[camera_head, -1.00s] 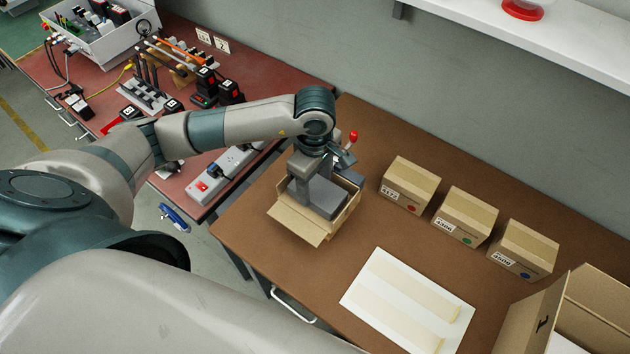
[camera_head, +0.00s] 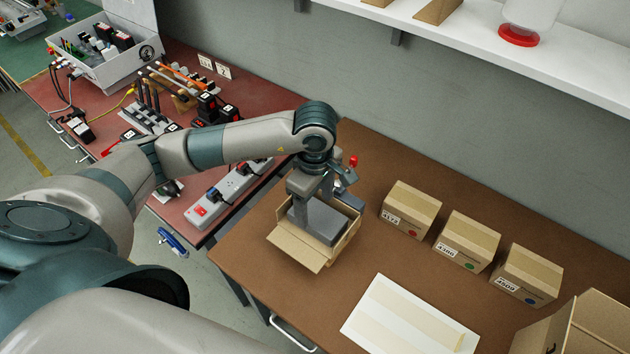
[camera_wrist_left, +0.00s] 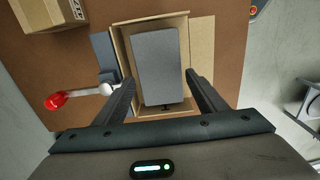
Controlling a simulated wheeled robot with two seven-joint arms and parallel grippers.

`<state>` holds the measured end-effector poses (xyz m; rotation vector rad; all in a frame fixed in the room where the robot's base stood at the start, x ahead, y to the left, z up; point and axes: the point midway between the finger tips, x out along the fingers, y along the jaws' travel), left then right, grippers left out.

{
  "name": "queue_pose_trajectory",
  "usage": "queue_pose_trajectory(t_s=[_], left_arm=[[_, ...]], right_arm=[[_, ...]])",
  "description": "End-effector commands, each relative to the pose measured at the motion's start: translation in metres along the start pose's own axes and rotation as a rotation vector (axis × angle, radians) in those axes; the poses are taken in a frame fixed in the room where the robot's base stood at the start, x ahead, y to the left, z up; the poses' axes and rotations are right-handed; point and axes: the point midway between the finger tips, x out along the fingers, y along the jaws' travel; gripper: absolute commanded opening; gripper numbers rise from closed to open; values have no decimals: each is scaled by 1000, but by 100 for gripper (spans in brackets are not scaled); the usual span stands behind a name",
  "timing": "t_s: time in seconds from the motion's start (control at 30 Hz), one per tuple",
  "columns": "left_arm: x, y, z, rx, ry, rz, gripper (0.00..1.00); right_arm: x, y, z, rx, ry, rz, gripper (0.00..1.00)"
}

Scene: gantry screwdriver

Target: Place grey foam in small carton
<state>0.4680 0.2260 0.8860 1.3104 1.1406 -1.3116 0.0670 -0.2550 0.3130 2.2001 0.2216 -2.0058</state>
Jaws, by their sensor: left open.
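The small carton (camera_head: 295,249) stands open on the brown table, its near flap folded out. The grey foam (camera_head: 321,226) is a flat block lying inside it. In the left wrist view the foam (camera_wrist_left: 160,66) sits lengthwise between the carton's walls (camera_wrist_left: 201,60). My left gripper (camera_head: 318,207) is right over the carton, pointing down. In the wrist view its two fingers (camera_wrist_left: 161,88) are apart, one on each side of the foam, with gaps visible. How deep the fingertips reach is hard to tell. My right gripper is out of view.
A red-knobbed device (camera_head: 353,162) stands close behind the carton. Three closed boxes (camera_head: 411,208) line the table to the right. A white sheet (camera_head: 408,318) lies in front, and a larger open carton (camera_head: 590,325) is at the lower right. A shelf (camera_head: 480,45) hangs above.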

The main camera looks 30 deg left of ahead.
Motion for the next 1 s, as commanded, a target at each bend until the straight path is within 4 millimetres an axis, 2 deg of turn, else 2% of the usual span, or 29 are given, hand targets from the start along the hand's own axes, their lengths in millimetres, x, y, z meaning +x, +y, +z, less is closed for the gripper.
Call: queue_pose_trajectory(t_s=[0.27, 0.3, 0.4, 0.5, 0.7, 1.0], left_arm=[[-47, 1, 0, 1, 0, 6, 65], [-54, 2, 0, 1, 0, 7, 65], [-71, 1, 0, 1, -1, 5, 65], [-83, 1, 0, 0, 0, 4, 65], [-96, 0, 0, 0, -1, 1, 65], [-98, 0, 0, -1, 0, 0, 65]], right_arm=[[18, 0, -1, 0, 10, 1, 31], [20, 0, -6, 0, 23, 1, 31], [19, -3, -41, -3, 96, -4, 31], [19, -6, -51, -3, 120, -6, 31], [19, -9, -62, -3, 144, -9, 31], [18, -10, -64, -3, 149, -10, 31]])
